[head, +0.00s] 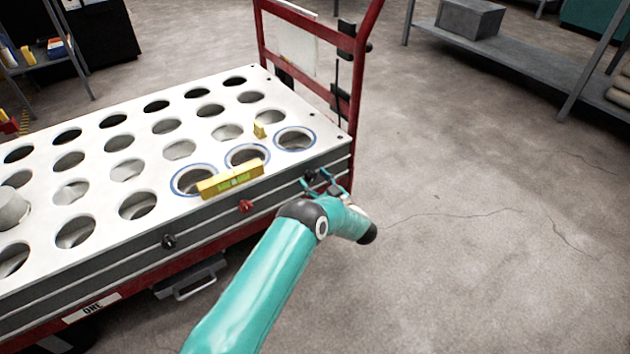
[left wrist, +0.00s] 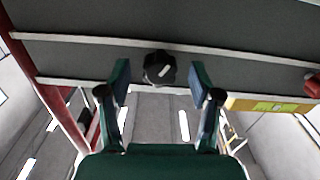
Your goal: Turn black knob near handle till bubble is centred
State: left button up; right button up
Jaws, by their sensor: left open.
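The black knob near the handle shows on the cart's side in the left wrist view (left wrist: 160,69), with a white mark on its face. My left gripper (left wrist: 161,82) is open, with one finger on each side of this knob and a gap to both. In the head view my left gripper (head: 322,184) is at the cart's side near the handle end, partly covering the knob (head: 310,175). A yellow spirit level (head: 231,180) lies on the top plate's edge. Its green vial (left wrist: 270,106) shows in the left wrist view, but the bubble is too small to place. My right gripper is out of view.
A red knob (head: 246,206) and another black knob (head: 169,241) sit further left along the side. A small yellow block (head: 260,130) stands on the white plate (head: 150,107) between holes. The red handle frame (head: 357,80) rises behind.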

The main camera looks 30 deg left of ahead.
pick_arm(q)
jog(key=v, duration=1.2)
